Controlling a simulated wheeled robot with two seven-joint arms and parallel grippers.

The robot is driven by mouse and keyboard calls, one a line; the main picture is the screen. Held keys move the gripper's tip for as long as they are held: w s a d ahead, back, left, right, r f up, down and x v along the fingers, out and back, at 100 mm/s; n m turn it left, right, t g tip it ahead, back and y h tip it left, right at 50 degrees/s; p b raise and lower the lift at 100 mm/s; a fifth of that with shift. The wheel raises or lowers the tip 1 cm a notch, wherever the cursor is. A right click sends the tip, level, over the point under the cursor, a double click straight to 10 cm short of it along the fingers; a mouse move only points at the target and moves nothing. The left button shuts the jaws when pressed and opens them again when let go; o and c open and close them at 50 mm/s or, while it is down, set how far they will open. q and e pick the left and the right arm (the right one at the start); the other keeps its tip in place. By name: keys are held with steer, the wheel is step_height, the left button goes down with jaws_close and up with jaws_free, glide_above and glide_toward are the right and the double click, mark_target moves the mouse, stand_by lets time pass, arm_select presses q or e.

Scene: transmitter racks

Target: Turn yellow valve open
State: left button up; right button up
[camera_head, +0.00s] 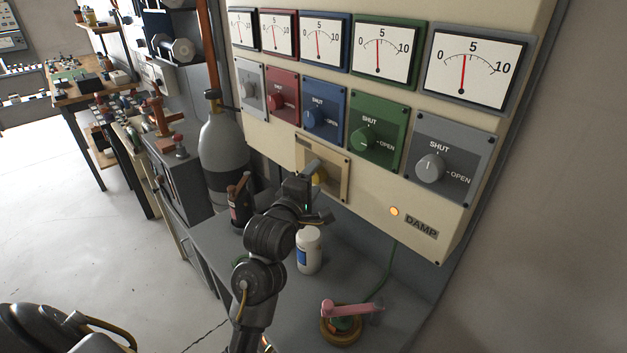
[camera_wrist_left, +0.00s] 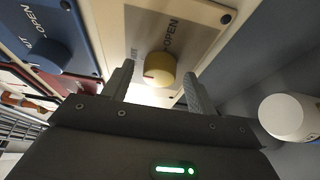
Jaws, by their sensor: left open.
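The yellow valve (camera_head: 319,177) is a round knob on a beige plate low on the cream panel. In the head view my left gripper partly hides it. In the left wrist view the yellow knob (camera_wrist_left: 160,66) shows ahead, between the two fingers, with a red mark near its left edge. OPEN is printed above it, and a partly hidden label is at its left. My left gripper (camera_head: 318,192) is open in front of the plate, its fingers either side of the knob in the wrist view. Contact cannot be told. My right gripper is not in view.
Blue (camera_head: 321,117), red (camera_head: 283,101), green (camera_head: 365,139) and grey (camera_head: 430,167) valves sit above, under gauges. A white bottle (camera_head: 309,250), a dark bottle (camera_head: 238,208) and a pink-handled item (camera_head: 346,308) stand on the grey bench below. An orange lamp (camera_head: 394,211) glows beside DAMP.

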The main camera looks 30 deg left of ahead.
arm_select(q)
steer(key=shift+c, duration=0.5)
steer(key=c, duration=0.9)
steer(key=shift+m, duration=0.3)
steer(key=m, duration=0.1)
steer(key=m+t+b, duration=0.1)
steer(key=m, duration=0.1)
steer(key=shift+f, duration=0.25)
steer(key=m+t+h, duration=0.1)
steer(key=m, duration=0.2)
steer(key=m+t+h+b, duration=0.1)
steer(key=m, duration=0.2)
steer(key=shift+a+f, duration=0.15)
steer(key=m+h, duration=0.1)
steer(key=m, duration=0.2)
steer(key=m+h+b, duration=0.1)
steer(key=m+h, duration=0.1)
steer(key=m, duration=0.1)
steer(key=shift+a+m+t, duration=0.15)
steer(key=shift+m+t, duration=0.15)
steer(key=shift+t, duration=0.1)
steer(key=shift+w+a+m+h+b, duration=0.1)
steer(key=shift+m+h+b, duration=0.2)
steer(key=shift+m+h, duration=0.85)
steer(key=shift+a+m+h+b, duration=0.1)
steer(key=shift+m+h+b, duration=0.3)
steer(key=shift+m, duration=1.35)
steer(key=shift+m+g+h, duration=0.3)
steer(key=shift+m+h, duration=0.05)
steer(key=shift+m, duration=0.05)
